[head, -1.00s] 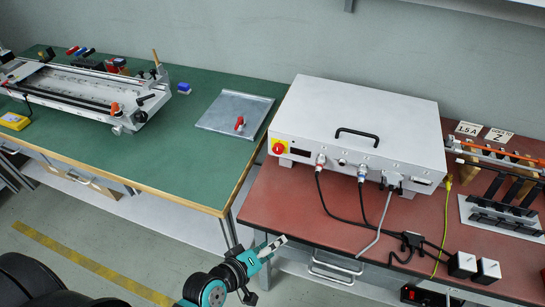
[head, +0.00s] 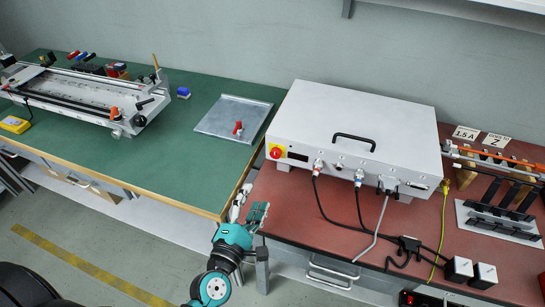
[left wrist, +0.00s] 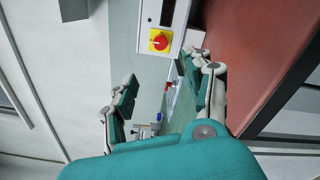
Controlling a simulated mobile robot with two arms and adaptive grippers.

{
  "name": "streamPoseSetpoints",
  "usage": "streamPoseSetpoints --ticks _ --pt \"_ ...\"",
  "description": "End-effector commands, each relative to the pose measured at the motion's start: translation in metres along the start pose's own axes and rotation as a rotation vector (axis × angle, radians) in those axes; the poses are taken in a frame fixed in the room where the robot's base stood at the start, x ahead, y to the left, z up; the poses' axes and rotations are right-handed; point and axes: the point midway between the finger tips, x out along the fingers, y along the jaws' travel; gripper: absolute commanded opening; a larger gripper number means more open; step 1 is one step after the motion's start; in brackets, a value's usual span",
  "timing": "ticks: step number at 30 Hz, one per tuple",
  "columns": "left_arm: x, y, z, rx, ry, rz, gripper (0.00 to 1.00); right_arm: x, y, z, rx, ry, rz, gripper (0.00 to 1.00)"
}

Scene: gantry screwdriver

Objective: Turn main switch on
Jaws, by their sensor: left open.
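The main switch (head: 276,152) is a red rotary knob on a yellow plate at the left end of the white control box's front face. It also shows in the left wrist view (left wrist: 159,41), beyond the fingers and near the top middle. My left gripper (head: 251,205) is at the front left corner of the red table, in front of and below the switch, apart from it. In the left wrist view its two fingers (left wrist: 158,92) are spread wide with nothing between them. My right gripper is in neither view.
The white control box (head: 350,120) stands on the red table (head: 340,222), with cables running from its front. A green table (head: 150,165) on the left holds a metal tray (head: 234,117) and a long apparatus (head: 85,95). A narrow gap separates the tables.

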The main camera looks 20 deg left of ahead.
Motion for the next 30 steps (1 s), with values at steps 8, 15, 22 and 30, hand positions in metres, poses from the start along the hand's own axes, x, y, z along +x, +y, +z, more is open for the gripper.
streamPoseSetpoints --ticks 8,15,22,30 --pt "0.063 0.003 0.002 0.001 -0.002 0.002 0.52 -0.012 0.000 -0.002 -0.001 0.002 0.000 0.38" --pt "0.113 0.001 0.001 0.004 -0.002 0.000 0.52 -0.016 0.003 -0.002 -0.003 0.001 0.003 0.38" --pt "0.141 0.000 0.001 0.004 -0.002 -0.002 0.52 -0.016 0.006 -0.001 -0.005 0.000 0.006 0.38" --pt "0.147 -0.001 0.000 0.004 -0.001 -0.002 0.52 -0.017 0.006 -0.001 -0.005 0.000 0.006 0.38"
